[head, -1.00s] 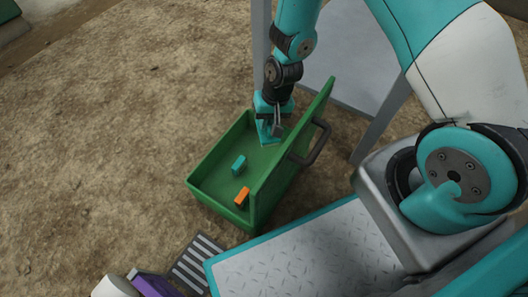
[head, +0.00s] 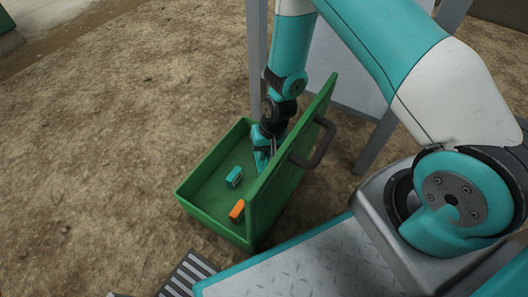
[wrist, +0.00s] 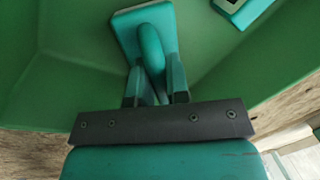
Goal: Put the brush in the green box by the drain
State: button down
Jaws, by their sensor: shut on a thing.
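The green box (head: 212,225) stands on the ground with its lid (head: 290,165) raised, a dark handle on the lid's outer side. My gripper (head: 268,145) reaches down inside the box at its far end, beside the lid. In the wrist view my gripper (wrist: 155,82) is shut on the curved handle of the teal brush (wrist: 140,30). The brush shows partly in the head view (head: 262,162), low in the box; whether it touches the floor I cannot tell. A second teal item (head: 234,176) and an orange item (head: 237,210) lie on the box floor.
The striped drain grate (head: 184,276) lies just in front of the box. A grey tread plate with a teal edge (head: 300,265) is at the lower right. Grey frame legs (head: 257,50) stand behind the box. Bare ground is free at left.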

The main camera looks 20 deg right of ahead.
jog(key=shift+f, duration=0.15)
jog(key=c, duration=1.1)
grip_release()
jog(key=shift+d+r+p, duration=0.1)
jog(key=shift+r+p, duration=0.35)
jog(key=shift+r, duration=0.2)
notch_tip(320, 180, up, 26)
jog(key=s+a+n+y+p, duration=0.1)
jog(key=a+n+p, duration=0.15)
jog(key=p, duration=0.55)
jog(key=s+a+r+n, duration=0.1)
jog(key=s+r+n, duration=0.2)
jog(key=s+r, duration=0.5)
jog(key=s+a+r+n+y, duration=0.1)
jog(key=s+r+n, duration=0.3)
jog(key=s+r, duration=0.5)
notch_tip(320, 180, up, 2)
jog(key=shift+s+a+r, duration=0.25)
jog(key=shift+a, duration=0.2)
